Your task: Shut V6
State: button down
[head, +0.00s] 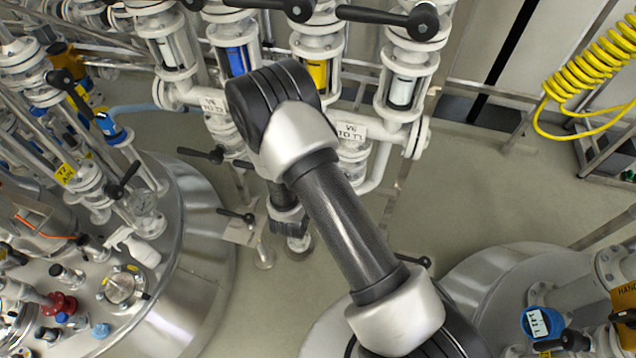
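A white label reading V6 TO T2 (351,131) is on the white pipework right of my arm's upper joint. My arm crosses in front of this pipework and hides part of it. I cannot tell which lever belongs to V6. A black lever (412,261) shows low, just right of my forearm, and its valve body is mostly hidden. Another black lever (203,154) sticks out left of my arm, and one more (237,215) lies below it. My gripper (288,226) hangs below the arm's upper joint, small and dark. Its fingers are not clear, and I cannot tell whether it touches anything.
Long black levers (385,18) cross the top above several sight glasses. A second label (212,105) is left of my arm. A steel tank (205,275) with fittings fills the left, and another (510,265) is lower right. A yellow coiled hose (590,70) hangs right. Open floor (500,185) lies between.

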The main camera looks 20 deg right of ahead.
jog(key=shift+w+r, duration=0.15)
jog(key=shift+r, duration=0.1)
jog(key=c, duration=1.8)
grip_release()
jog(key=o, duration=0.3)
jog(key=shift+f, duration=0.1)
jog(key=shift+o, duration=0.2)
jog(key=v, duration=1.2)
